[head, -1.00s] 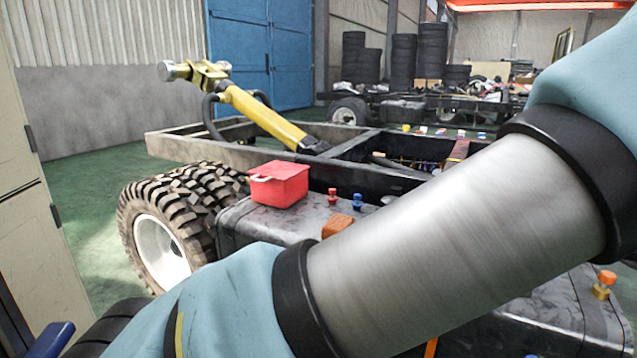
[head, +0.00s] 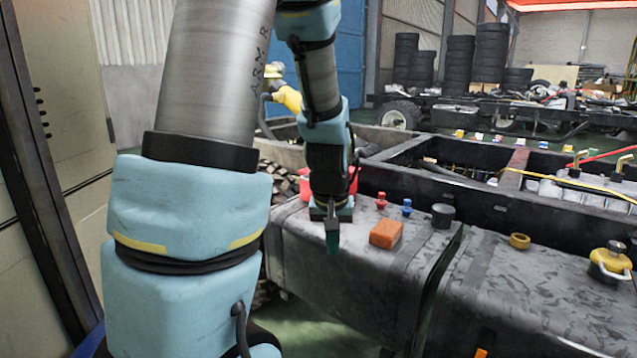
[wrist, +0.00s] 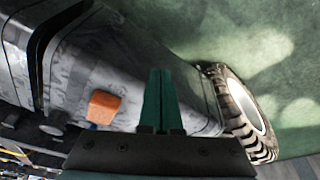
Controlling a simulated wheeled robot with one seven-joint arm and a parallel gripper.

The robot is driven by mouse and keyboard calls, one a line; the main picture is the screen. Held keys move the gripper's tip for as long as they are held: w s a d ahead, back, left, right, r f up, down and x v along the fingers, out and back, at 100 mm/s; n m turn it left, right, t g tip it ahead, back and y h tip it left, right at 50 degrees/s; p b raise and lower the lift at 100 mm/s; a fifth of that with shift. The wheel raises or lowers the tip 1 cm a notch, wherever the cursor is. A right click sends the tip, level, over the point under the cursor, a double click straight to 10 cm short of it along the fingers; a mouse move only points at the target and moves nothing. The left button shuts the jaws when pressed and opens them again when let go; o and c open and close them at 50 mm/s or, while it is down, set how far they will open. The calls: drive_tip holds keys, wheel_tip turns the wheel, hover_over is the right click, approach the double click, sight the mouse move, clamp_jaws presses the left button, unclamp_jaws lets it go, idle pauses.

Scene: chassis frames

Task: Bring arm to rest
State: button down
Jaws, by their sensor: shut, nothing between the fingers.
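My arm rises at the left of the head view and bends over so that the wrist hangs down in the middle. My gripper (head: 333,240) points down in front of the near side of the dark metal tank (head: 300,235). Its green fingers are together and empty; they also show in the wrist view (wrist: 161,85). In that view the fingers lie over the tank (wrist: 110,55), with the green floor beyond. The wrist hides most of a red box (head: 304,184) on the tank.
An orange block (head: 386,234), a red fitting (head: 381,200), a blue fitting (head: 407,207) and a black cap (head: 443,215) stand on the tank right of my gripper. The wheel (wrist: 245,110) is close by. A cabinet (head: 60,130) stands at the far left. Open floor shows below the tank.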

drive_tip(key=s+a+r+g, duration=0.1)
drive_tip(key=s+a+r, duration=0.1)
drive_tip(key=s+a, duration=0.7)
drive_tip(key=w+p+v, duration=0.2)
drive_tip(key=p+v, duration=0.8)
drive_tip(key=w+d+p+v, duration=0.1)
drive_tip(key=p+v, duration=0.8)
drive_tip(key=p, duration=0.1)
drive_tip(key=shift+w+a+r+g+y+p, duration=0.3)
drive_tip(key=shift+w+r+p, duration=0.1)
drive_tip(key=shift+w+r, duration=0.35)
